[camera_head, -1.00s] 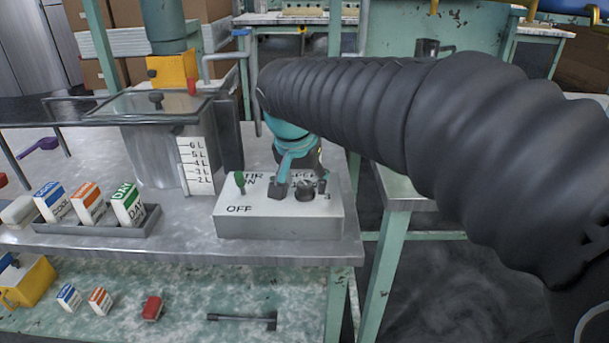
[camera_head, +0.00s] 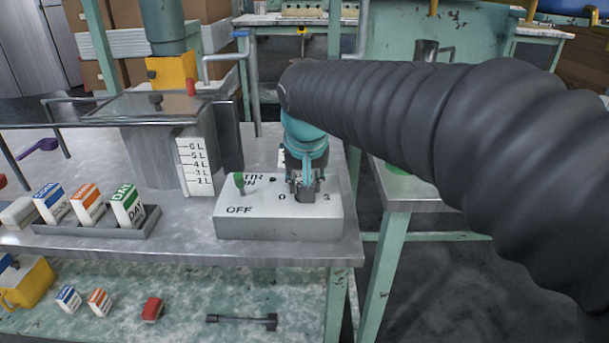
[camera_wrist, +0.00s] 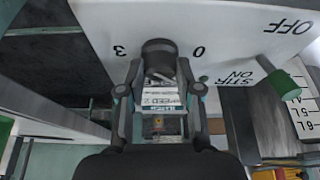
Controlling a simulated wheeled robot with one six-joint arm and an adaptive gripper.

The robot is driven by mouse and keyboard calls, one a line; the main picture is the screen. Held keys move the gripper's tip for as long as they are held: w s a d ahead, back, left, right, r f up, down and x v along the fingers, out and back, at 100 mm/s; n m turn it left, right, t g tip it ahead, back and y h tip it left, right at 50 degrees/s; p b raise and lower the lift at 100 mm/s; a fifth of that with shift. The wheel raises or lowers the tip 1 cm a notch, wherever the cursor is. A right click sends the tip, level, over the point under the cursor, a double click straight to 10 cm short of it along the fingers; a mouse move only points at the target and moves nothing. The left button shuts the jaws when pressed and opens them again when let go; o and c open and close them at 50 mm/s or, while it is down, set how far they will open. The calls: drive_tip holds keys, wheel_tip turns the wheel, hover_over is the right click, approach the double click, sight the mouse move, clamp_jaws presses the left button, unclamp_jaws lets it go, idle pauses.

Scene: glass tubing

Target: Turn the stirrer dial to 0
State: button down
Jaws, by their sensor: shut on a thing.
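The stirrer dial (camera_wrist: 160,56) is a dark round knob on the sloping top of a white control box (camera_head: 277,229). The printed marks 0 and 3 show on either side of it. My gripper (camera_head: 305,187) is over the dial, and in the wrist view my gripper (camera_wrist: 158,77) has its fingers closed on the dial's sides. The fingers hide part of the dial in the head view, and I cannot tell exactly where its pointer stands. A green toggle switch (camera_head: 239,180) stands beside the STIR ON and OFF labels; the switch (camera_wrist: 282,85) also shows in the wrist view.
A metal tank (camera_head: 150,160) with a litre scale (camera_head: 195,168) stands left of the box. A rack (camera_head: 97,227) with several labelled blocks sits further left. The metal table's front edge (camera_head: 180,255) lies just before the box, above a lower green shelf.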

drive_tip(key=n+y, duration=0.1)
drive_tip(key=n, duration=0.3)
drive_tip(key=shift+d+y, duration=0.2)
drive_tip(key=shift+y, duration=0.2)
drive_tip(key=shift+w+n+g+y, duration=0.1)
drive_tip(key=shift+n+g+y, duration=0.45)
drive_tip(key=shift+n, duration=1.65)
drive_tip(key=c, duration=0.8)
unclamp_jaws()
drive_tip(key=shift+o, duration=0.2)
drive_tip(key=shift+r, duration=0.1)
drive_tip(key=v, duration=1.1)
drive_tip(key=shift+d+r, duration=0.15)
drive_tip(key=shift+r, duration=0.25)
